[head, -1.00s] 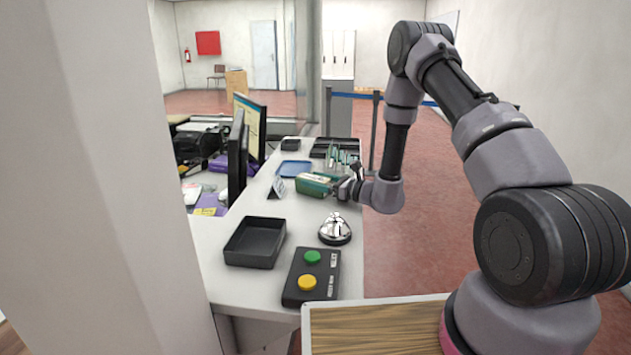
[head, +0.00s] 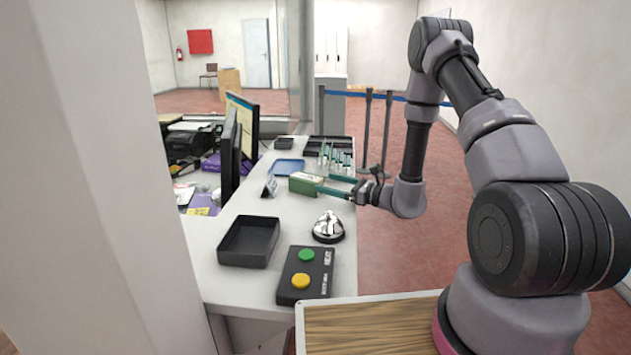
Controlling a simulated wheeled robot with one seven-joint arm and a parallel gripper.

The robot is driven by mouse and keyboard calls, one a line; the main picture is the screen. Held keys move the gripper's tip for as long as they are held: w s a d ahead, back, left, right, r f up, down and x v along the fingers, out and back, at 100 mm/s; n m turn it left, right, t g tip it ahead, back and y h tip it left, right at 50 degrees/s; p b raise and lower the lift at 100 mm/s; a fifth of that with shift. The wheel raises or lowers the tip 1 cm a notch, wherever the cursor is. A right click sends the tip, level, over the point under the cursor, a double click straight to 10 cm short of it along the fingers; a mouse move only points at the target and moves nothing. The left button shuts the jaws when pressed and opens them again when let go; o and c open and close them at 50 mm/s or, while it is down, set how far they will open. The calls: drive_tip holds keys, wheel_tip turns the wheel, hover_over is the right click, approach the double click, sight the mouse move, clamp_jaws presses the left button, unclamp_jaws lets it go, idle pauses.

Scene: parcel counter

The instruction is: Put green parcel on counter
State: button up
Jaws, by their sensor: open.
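The green parcel (head: 304,182), a small box with a pale top, rests on the white counter (head: 219,281) about midway along it. My gripper (head: 337,186) reaches in from the right, level with the counter top. Its two fingers are apart and point left toward the parcel. The fingertips are close to the parcel's right side; I cannot tell whether they touch it.
A silver bell (head: 328,228), a black tray (head: 248,242) and a button box (head: 306,275) stand nearer on the counter. A small sign (head: 269,187) stands left of the parcel. A blue tray (head: 288,167) and a pen holder (head: 333,158) lie behind it.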

drive_tip(key=v, duration=0.4)
drive_tip(key=shift+s+d, duration=0.15)
drive_tip(key=s+a+r+n+g+h, duration=0.1)
drive_tip(key=s+a+r+n+g, duration=0.1)
drive_tip(key=s+r+n+g, duration=0.6)
drive_tip(key=s+a+r+n+g, duration=0.2)
drive_tip(key=s+r+n, duration=0.3)
drive_tip(key=r, duration=0.6)
drive_tip(key=s+d+r+n+t+h, duration=0.7)
drive_tip(key=s+d+r+h, duration=0.5)
drive_tip(key=s+d+r, duration=0.1)
drive_tip(key=shift+s+d+r, duration=0.2)
drive_tip(key=shift+d+r, duration=0.15)
drive_tip(key=shift+r, duration=0.15)
